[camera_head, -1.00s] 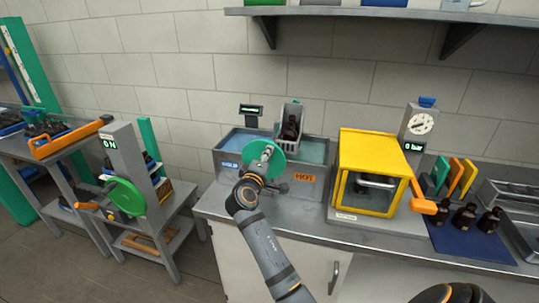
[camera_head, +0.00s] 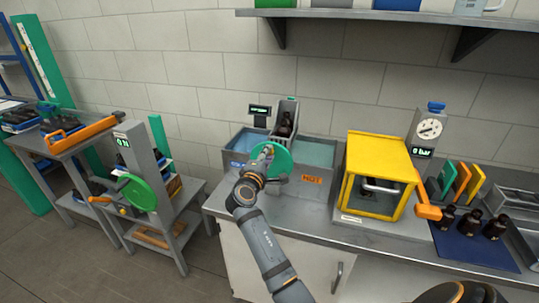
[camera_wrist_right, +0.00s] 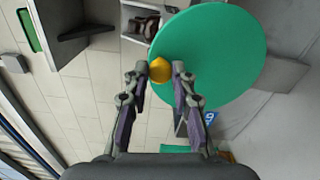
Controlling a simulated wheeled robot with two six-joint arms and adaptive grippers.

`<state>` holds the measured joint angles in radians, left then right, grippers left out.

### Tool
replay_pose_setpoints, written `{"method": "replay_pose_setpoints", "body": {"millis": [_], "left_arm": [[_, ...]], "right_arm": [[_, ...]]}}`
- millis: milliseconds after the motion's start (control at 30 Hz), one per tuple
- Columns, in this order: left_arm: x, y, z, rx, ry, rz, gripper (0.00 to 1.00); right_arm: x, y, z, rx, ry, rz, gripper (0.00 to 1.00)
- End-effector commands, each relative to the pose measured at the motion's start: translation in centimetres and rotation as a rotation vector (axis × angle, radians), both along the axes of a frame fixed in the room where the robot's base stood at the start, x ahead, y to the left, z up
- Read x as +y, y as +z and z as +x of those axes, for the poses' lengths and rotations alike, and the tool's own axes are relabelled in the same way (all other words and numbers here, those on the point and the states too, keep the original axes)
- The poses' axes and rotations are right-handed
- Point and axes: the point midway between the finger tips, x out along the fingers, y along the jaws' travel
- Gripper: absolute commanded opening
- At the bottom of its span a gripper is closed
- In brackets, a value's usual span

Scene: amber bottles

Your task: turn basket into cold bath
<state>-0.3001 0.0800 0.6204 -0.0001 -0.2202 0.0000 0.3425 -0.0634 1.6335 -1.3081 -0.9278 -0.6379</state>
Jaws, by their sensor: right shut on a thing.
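The grey basket (camera_head: 286,112) holds dark amber bottles (camera_head: 284,124) and hangs raised over the middle of the two-part bath. It also shows at the top of the wrist view (camera_wrist_right: 142,22). The cold bath (camera_head: 247,143) is on the left with a blue label. The hot bath (camera_head: 318,153) is on the right with an orange HOT label. A green handwheel (camera_head: 280,160) stands in front, with a yellow knob (camera_wrist_right: 160,70) near its rim. My right gripper (camera_head: 267,151) is shut on this knob. My left gripper is not in view.
A yellow chamber (camera_head: 378,155) with an orange handle and a gauge post stand right of the bath. Several amber bottles (camera_head: 471,222) stand on a blue mat. A press with a green wheel (camera_head: 138,193) stands on a separate stand at left. A shelf (camera_head: 400,14) overhangs the back.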

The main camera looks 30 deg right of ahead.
Motion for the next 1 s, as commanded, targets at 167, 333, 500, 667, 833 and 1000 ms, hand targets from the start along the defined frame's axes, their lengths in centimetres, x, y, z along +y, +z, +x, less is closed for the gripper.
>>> {"method": "replay_pose_setpoints", "body": {"millis": [167, 333, 500, 667, 833, 1000], "left_arm": [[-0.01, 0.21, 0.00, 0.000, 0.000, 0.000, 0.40], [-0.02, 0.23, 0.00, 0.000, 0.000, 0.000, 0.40], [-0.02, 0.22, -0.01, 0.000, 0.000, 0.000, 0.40], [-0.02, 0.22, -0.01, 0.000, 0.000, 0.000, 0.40], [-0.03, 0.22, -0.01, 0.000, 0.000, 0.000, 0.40], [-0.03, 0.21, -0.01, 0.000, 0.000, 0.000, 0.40]], "right_arm": [[0.10, 0.43, 0.17, 0.008, 0.002, -0.016, 0.00], [0.13, 0.41, 0.20, 0.013, 0.002, -0.020, 0.00], [0.13, 0.40, 0.20, 0.013, 0.002, -0.020, 0.00], [0.13, 0.40, 0.20, 0.012, 0.002, -0.019, 0.00], [0.11, 0.31, 0.18, 0.014, 0.001, -0.019, 0.48], [0.12, 0.17, 0.15, 0.017, 0.000, -0.018, 0.48]]}}
